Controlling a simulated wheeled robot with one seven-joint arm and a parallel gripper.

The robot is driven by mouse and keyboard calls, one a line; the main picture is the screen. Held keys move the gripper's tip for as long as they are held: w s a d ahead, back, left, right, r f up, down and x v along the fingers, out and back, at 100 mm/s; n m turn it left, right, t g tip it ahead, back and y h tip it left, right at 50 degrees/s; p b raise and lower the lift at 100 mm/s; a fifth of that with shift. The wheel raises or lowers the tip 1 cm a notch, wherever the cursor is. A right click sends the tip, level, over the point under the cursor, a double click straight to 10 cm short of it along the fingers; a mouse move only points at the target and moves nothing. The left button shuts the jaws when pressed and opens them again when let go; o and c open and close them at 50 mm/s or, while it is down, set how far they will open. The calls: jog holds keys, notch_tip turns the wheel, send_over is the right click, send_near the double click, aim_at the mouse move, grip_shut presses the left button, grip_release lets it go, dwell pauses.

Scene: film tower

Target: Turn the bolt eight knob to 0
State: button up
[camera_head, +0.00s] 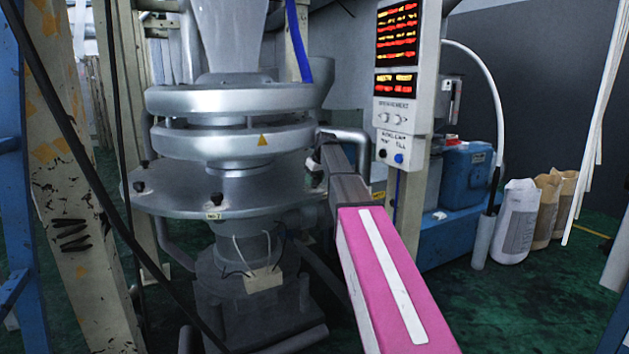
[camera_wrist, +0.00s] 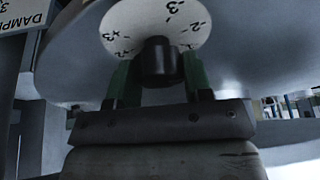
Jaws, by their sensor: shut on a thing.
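In the wrist view a black knob (camera_wrist: 161,62) stands in front of a round white dial (camera_wrist: 140,20) with signed numbers around its edge, among them 2s and 3s. The dial's top is cut off, and I cannot make out a pointer or a 0. My gripper (camera_wrist: 158,74) has its green fingers on either side of the knob and is shut on it. In the head view my pink arm reaches to the right edge of the wide metal flange (camera_head: 165,195); there the knob and dial are hidden. No label shows which bolt this is.
Several dark knobs (camera_head: 216,199) stand around the flange, one above a "No.7" tag. A bent metal pipe (camera_head: 350,134) runs near my arm. A control panel (camera_head: 397,100) with red displays stands to the right. A sign reading "DAMP" (camera_wrist: 16,12) is cut off in the wrist view.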

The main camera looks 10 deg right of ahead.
jog(key=m+h, duration=0.1)
jog(key=m, duration=0.2)
jog(key=shift+a+m+t, duration=0.1)
jog(key=shift+m+t, duration=0.2)
jog(key=shift+m, duration=0.1)
jog(key=m+h, duration=0.2)
jog(key=m, duration=0.2)
jog(key=shift+m, duration=0.3)
jog(key=m+h, duration=0.1)
jog(key=m, duration=0.3)
jog(key=shift+g+h, duration=0.4)
jog(key=shift+m+g+h, duration=0.6)
jog(key=shift+m, duration=1.7)
jog(key=o, duration=0.9)
jog(key=shift+r, duration=0.1)
